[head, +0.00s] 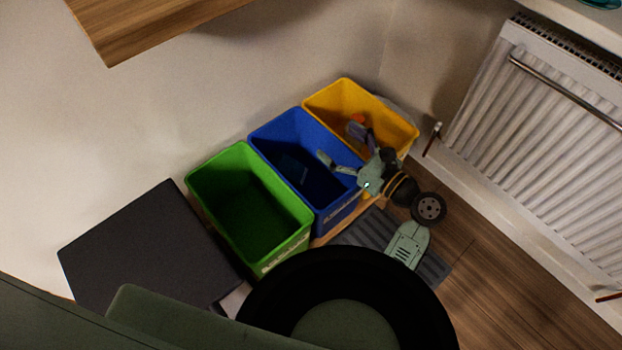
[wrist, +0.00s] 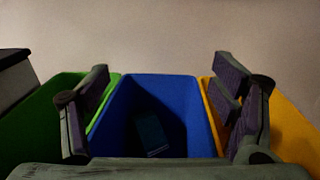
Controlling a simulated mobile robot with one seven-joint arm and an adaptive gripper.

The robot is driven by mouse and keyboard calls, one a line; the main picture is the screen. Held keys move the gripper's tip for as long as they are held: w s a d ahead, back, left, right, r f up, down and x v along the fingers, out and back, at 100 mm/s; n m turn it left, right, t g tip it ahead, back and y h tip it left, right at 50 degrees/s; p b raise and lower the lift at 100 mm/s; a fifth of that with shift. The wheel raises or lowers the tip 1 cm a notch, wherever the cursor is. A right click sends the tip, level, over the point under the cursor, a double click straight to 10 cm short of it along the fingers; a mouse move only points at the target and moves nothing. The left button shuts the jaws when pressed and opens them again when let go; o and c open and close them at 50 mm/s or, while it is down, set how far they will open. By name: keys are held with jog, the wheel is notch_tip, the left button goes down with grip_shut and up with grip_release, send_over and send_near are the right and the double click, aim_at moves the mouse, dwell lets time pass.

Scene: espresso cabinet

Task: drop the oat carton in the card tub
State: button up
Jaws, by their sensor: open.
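My gripper (head: 341,146) is open, with its fingers spread wide over the blue and yellow tubs in the head view. In the wrist view the gripper (wrist: 165,88) has nothing between its fingers. The blue tub (wrist: 205,112), the middle of three, lies straight ahead between them; it also shows in the head view (head: 262,136). A dark teal box (wrist: 151,133), which looks like the oat carton, lies inside the blue tub, apart from my fingers. It shows dimly in the head view (head: 293,168). The tub labels are too small to read.
A green tub (head: 210,170) stands left of the blue one and a yellow tub (head: 322,97) right of it. A small orange thing (head: 358,118) shows at the yellow tub. A dark box-like unit (head: 145,245) stands at left, a white radiator (head: 540,140) at right.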

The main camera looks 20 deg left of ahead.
jog(key=v, duration=0.3)
jog(key=shift+s+d, duration=0.2)
jog(key=shift+d, duration=0.15)
jog(key=shift+d, duration=0.1)
